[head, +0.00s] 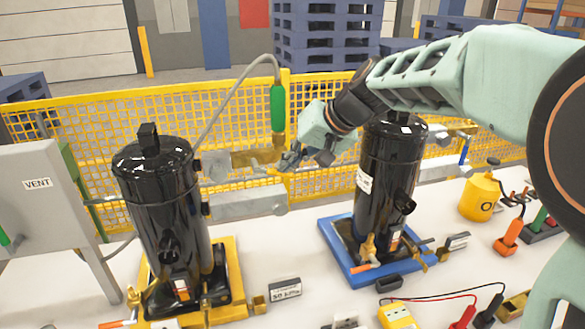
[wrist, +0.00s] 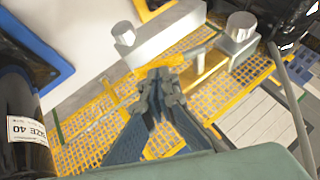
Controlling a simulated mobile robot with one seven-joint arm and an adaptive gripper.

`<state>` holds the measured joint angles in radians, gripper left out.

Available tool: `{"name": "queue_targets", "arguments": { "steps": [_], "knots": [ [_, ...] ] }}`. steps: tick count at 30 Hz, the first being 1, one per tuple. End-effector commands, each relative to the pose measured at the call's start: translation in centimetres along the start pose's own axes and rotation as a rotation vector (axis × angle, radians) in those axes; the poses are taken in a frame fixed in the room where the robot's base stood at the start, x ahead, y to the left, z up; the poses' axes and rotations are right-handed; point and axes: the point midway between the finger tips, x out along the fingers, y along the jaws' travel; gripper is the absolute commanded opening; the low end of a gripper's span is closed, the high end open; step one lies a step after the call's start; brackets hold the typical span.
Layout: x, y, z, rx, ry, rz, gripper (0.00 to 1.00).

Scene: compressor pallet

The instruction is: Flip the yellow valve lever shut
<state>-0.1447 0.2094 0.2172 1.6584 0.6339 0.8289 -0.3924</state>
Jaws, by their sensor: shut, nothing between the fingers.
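The yellow valve lever (wrist: 168,61) shows in the wrist view just past my fingertips, beside a brass valve body (wrist: 204,71). In the head view the valve body (head: 258,157) sits between the two black compressors, in front of the yellow mesh fence. My gripper (head: 290,160) reaches in from the right at the valve's right side. In the wrist view my gripper (wrist: 161,76) is shut and empty, its tips at or very close to the lever. I cannot tell whether they touch. The fingers partly cover the lever.
A black compressor (head: 165,205) stands at left on a yellow base, another (head: 385,185) at right on a blue base. A green-handled hose (head: 278,108) hangs above the valve. A grey VENT panel (head: 38,195) is at far left. Several small tools lie along the front.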

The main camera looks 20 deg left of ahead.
Motion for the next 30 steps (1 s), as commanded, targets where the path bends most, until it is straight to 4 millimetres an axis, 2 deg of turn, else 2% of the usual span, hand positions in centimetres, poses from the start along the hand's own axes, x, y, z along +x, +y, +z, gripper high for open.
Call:
{"name": "queue_targets", "arguments": {
  "steps": [1, 10, 22, 30],
  "knots": [
    [1.1, 1.0, 0.7, 0.031, 0.001, -0.036, 0.00],
    [2.5, 1.8, 1.7, 0.189, 0.001, -0.275, 0.00],
    [4.6, 1.9, 3.1, 0.399, -0.001, -0.591, 0.00],
    [5.6, 1.4, 3.8, 0.523, -0.003, -0.779, 0.00]
  ]
}}
